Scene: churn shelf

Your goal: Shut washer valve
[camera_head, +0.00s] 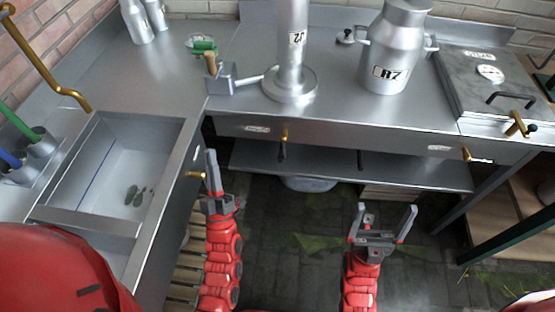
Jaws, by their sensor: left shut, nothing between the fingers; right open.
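Several brass handles show, and I cannot tell which is the washer valve. One brass handle with a dark stem (284,135) hangs at the bench's front edge. Another brass handle (466,154) with a pale tip is further right, and a brass valve (518,125) with a black end is at the far right. A brass knob (196,174) is on the sink cabinet side. My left gripper (211,157) is shut and empty, pointing up just right of that knob; contact cannot be told. My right gripper (387,210) is open and empty over the floor, before the lower shelf.
A steel bench (330,117) carries a churn marked R7 (398,50), a column (291,60) and a small box (219,82). A sink (120,165) is at the left, with a lidded unit (480,80) at the right. A lower shelf (400,174) runs underneath.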

